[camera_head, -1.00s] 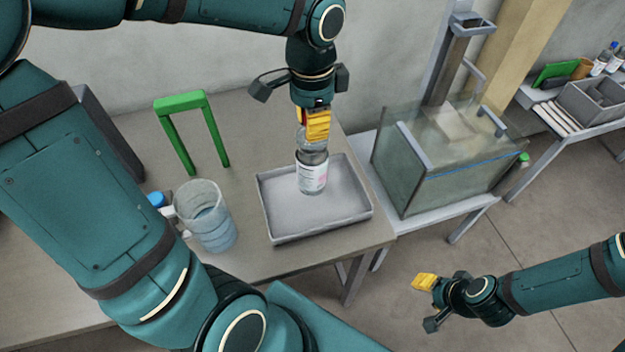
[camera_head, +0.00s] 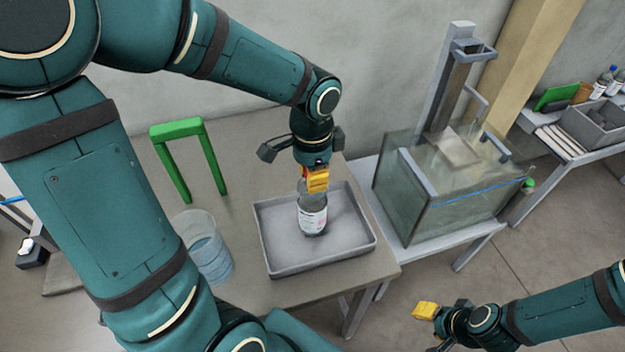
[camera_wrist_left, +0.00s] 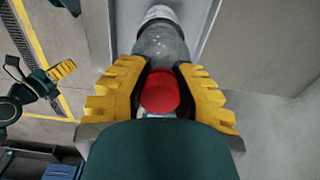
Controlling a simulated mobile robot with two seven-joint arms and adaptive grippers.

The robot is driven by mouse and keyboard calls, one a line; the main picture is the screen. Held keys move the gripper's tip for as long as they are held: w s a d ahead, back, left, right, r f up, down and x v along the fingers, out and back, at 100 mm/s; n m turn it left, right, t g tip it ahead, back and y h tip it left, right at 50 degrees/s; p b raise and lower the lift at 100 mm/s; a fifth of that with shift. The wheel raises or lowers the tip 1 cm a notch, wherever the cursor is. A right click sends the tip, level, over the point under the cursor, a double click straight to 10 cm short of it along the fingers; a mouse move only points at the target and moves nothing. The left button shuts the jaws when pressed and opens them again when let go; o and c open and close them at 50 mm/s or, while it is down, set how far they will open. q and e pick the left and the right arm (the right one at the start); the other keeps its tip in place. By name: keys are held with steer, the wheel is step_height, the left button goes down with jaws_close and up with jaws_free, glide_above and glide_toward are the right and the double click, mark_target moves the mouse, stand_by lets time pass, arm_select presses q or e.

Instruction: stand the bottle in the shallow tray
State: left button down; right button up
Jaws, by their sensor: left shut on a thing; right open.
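The bottle (camera_head: 312,217) is clear with a white label and a red cap, and it is upright within the outline of the shallow grey tray (camera_head: 284,262). Whether its base touches the tray floor I cannot tell. My left gripper (camera_head: 316,182) comes down from above and is shut on the bottle's upper part. In the left wrist view the yellow fingers (camera_wrist_left: 160,92) flank the bottle's red cap (camera_wrist_left: 160,93), with the grey tray wall (camera_wrist_left: 208,30) beyond. My right gripper (camera_head: 428,318) is open and empty, low at the right, away from the table.
A clear jug (camera_head: 205,250) stands left of the tray, partly behind my arm. A green frame (camera_head: 178,130) stands behind it on the table. A glass tank (camera_head: 400,200) is on a stand to the right. Shelving with bottles (camera_head: 604,80) is at far right.

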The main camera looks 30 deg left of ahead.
arm_select(q)
steer(key=shift+f, duration=0.55)
steer(key=c, duration=1.3)
jaws_free()
steer(key=shift+f, duration=0.15)
steer(key=o, duration=0.4)
steer(key=shift+o, duration=0.2)
step_height(320, 180, up, 12)
steer(key=shift+r+p, duration=0.2)
steer(key=shift+p, duration=1)
